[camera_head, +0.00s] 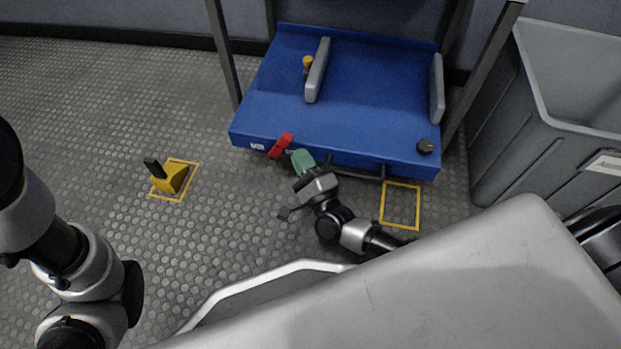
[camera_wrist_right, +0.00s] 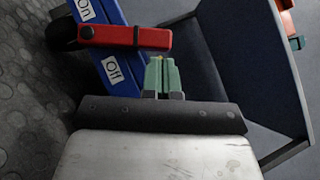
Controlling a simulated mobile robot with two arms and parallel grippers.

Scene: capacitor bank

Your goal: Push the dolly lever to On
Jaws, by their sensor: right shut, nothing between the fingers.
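The red dolly lever (camera_head: 281,145) is on the front edge of the blue dolly (camera_head: 345,105) in the head view. In the right wrist view the lever (camera_wrist_right: 125,36) sticks out between the white On label (camera_wrist_right: 84,9) and the white Off label (camera_wrist_right: 111,71). My right gripper (camera_head: 302,160) has green fingers, shut and empty, just right of the lever. In the right wrist view the fingertips (camera_wrist_right: 162,66) are close to the lever's free end, on the Off label's side; I cannot tell whether they touch. My left gripper is out of view.
A yellow wheel chock (camera_head: 172,178) with a black handle stands in a yellow floor outline at left. An empty yellow outline (camera_head: 400,206) is right of my right arm. A grey bin (camera_head: 545,135) stands at right. Floor left of the dolly is mostly clear.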

